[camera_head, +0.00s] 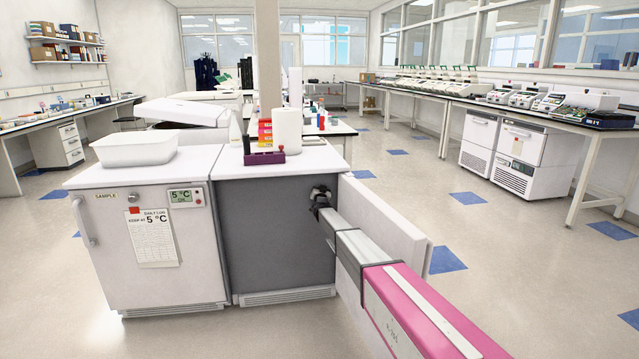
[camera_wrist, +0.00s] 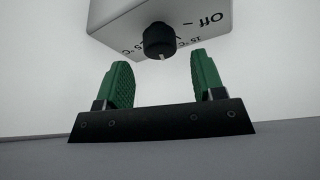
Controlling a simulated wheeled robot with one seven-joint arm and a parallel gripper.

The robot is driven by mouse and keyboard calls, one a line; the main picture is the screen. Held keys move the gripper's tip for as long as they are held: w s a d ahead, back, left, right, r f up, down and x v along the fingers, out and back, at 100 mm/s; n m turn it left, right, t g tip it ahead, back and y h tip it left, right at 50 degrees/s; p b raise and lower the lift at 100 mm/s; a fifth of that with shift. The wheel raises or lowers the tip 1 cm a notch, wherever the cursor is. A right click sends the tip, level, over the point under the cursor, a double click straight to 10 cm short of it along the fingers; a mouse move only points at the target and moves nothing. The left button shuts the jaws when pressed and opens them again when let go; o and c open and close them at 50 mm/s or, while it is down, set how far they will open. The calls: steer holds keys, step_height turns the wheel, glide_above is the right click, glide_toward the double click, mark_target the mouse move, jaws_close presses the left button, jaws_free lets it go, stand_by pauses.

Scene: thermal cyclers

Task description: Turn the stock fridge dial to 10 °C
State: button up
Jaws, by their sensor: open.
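The stock fridge appears to be the cabinet with a dark grey interior (camera_head: 270,225) in the head view, its white door (camera_head: 385,215) swung open to the right. My arm reaches to its opening, with my gripper (camera_head: 320,192) small and dark there. In the wrist view, a black round dial (camera_wrist: 158,40) sits on a pale grey box (camera_wrist: 120,18). A small white mark shows at the dial's lower edge; "Off" and "15 °C" are readable, another label partly hidden. My gripper (camera_wrist: 160,62) is open, its green fingers either side of and below the dial, apart from it.
A white fridge labelled SAMPLE (camera_head: 105,235) stands at the left, showing 5 °C, with a white tub (camera_head: 135,150) on top. Colored boxes and bottles stand on the counter behind. The floor (camera_head: 500,270) at the right is clear.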

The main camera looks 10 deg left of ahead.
mark_target(319, 180)
steer(key=x, duration=0.3)
steer(key=shift+w+r, duration=0.1)
steer(key=shift+w, duration=0.15)
steer(key=c, duration=0.9)
steer(key=shift+m+h, duration=0.6)
steer(key=shift+m, duration=0.5)
steer(key=o, duration=0.9)
steer(key=shift+s, duration=0.2)
